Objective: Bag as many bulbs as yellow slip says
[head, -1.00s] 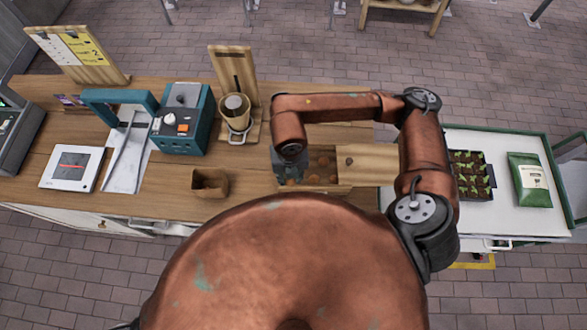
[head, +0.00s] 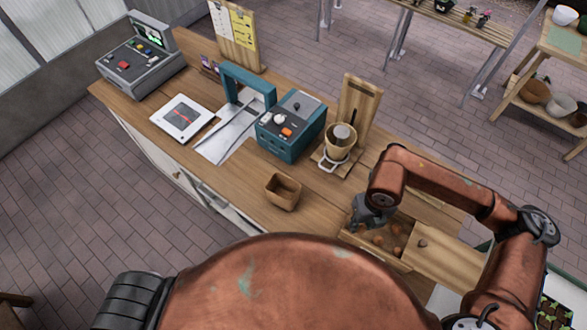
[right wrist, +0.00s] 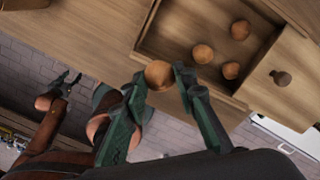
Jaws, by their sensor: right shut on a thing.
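The yellow slip (head: 243,30) is on an upright wooden board at the back of the counter; its writing is too small to read surely. A small open brown bag (head: 283,192) stands on the counter, left of the bulb box (head: 350,240). Several round brown bulbs (head: 397,250) lie in the box. My right gripper (head: 366,218) is at the box's left end. In the right wrist view it is shut on one bulb (right wrist: 159,75), beside the box's edge. My left gripper (right wrist: 69,82) shows in the right wrist view, empty and open, away from the box.
A teal machine (head: 290,125), a wooden stand with a cup (head: 340,140), a flat white device (head: 182,118) and a grey console (head: 140,65) stand on the counter. Bare wood lies between the bag and the box. A wooden lid with a knob (head: 440,250) covers the box's right part.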

